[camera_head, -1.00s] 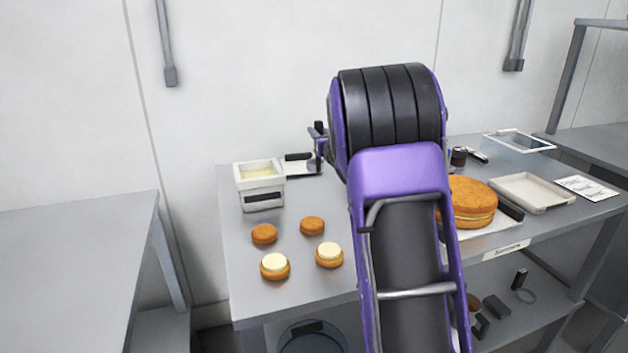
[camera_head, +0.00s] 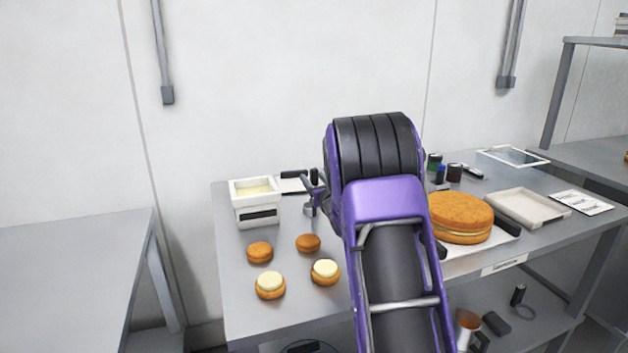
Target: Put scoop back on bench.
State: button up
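My gripper (camera_head: 314,181) shows as a small dark shape at the left of my purple arm, above the back of the bench (camera_head: 232,305). My arm hides most of it, so its fingers cannot be made out. A small grey metal piece (camera_head: 309,210) shows just below it, over the bench behind the cakes. It may be the scoop, but it is too small and covered to be sure. Whether my gripper holds it cannot be told.
A white tub (camera_head: 257,217) of pale filling stands at the bench's left. Several small round cakes (camera_head: 269,286) sit in front. A large filled cake (camera_head: 462,219) and an empty tray (camera_head: 528,214) stand right of my arm. The left table (camera_head: 70,265) is bare.

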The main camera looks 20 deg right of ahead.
jog(key=shift+s, duration=0.1)
jog(key=s, duration=1.1)
jog(key=shift+s, duration=0.4)
